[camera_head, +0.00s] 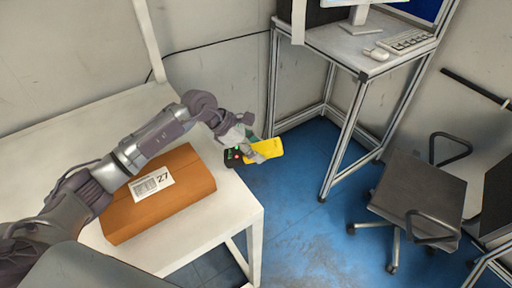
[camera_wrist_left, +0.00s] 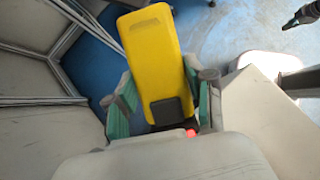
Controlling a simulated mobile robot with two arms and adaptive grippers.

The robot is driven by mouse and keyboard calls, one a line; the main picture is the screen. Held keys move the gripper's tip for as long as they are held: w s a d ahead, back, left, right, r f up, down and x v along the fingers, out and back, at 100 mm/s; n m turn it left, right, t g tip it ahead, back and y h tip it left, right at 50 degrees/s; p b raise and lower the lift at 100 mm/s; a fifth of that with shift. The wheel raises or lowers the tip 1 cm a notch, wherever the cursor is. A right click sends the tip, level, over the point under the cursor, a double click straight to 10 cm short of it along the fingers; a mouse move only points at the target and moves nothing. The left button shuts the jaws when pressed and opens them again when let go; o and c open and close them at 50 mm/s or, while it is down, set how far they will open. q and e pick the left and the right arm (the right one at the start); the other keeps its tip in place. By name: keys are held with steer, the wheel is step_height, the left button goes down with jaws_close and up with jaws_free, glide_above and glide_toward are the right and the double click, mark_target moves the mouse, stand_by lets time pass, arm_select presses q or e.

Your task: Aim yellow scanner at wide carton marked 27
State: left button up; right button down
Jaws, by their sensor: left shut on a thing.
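The wide orange-brown carton (camera_head: 185,203) with a white label marked 27 lies on the white table (camera_head: 228,217), partly behind my left arm. The scanner's black end, with a red and a green spot, points left in the head view. In the left wrist view the yellow scanner (camera_wrist_left: 152,55) sits between the teal finger pads of the gripper (camera_wrist_left: 158,108).
A metal-framed workstation with a keyboard (camera_head: 408,41) and mouse (camera_head: 376,54) stands at the back right. A dark office chair (camera_head: 425,190) is at the right. The blue floor (camera_head: 305,235) between table and chair is clear.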

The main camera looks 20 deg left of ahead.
mark_target(256, 148)
arm_select(q)
step_height(256, 148, up, 12)
steer(key=p, duration=0.4)
steer(key=shift+p, duration=0.3)
steer(key=shift+f, duration=0.15)
